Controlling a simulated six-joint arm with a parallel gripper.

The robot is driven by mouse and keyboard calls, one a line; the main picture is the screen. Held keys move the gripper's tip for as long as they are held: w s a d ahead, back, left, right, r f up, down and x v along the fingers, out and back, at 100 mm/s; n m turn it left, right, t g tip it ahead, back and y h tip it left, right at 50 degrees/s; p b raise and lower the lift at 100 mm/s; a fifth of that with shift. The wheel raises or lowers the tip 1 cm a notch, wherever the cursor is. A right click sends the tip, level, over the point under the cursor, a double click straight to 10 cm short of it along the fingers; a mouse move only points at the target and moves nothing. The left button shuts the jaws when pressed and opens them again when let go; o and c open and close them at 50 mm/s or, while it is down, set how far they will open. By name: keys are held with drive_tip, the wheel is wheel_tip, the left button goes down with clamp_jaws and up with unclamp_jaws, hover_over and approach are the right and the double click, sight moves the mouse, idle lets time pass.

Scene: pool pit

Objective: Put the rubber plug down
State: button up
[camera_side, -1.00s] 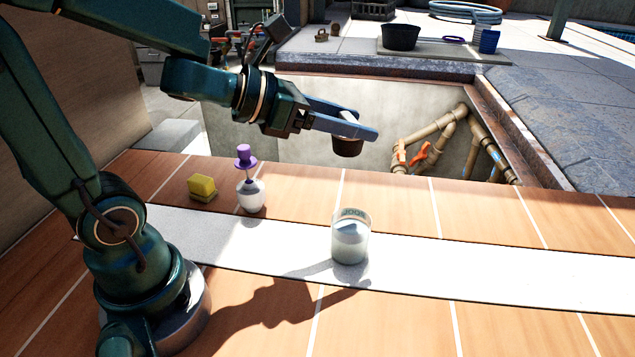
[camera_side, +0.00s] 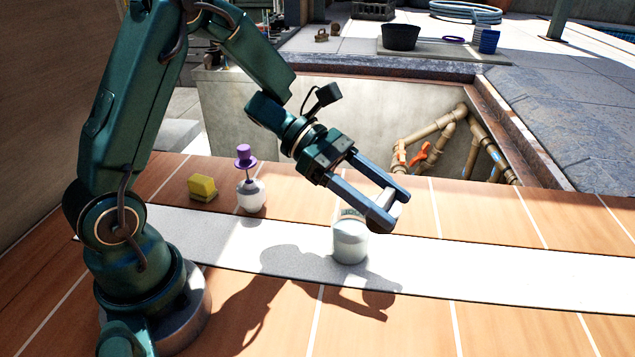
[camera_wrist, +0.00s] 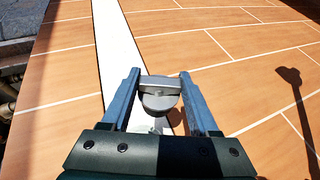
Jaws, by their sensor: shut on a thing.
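My gripper (camera_side: 391,204) is shut on the rubber plug. I cannot tell whether plug and jar touch.
The jar stands on a pale strip (camera_side: 500,268) across the brown tiles. A white bottle with a purple top (camera_side: 250,193) and a yellow sponge (camera_side: 202,187) stand to the left. The pit with pipes (camera_side: 435,140) lies behind. The strip right of the jar is clear.

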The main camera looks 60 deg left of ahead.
drive_tip(key=shift+s+d+f, duration=0.2)
drive_tip(key=shift+d+f, duration=4.2)
drive_tip(key=shift+f, duration=0.25)
drive_tip(key=shift+f, duration=0.25)
drive_tip(key=shift+f, duration=0.45)
drive_tip(key=o, duration=1.4)
drive_tip(key=shift+a, duration=0.1)
drive_tip(key=shift+r, duration=0.1)
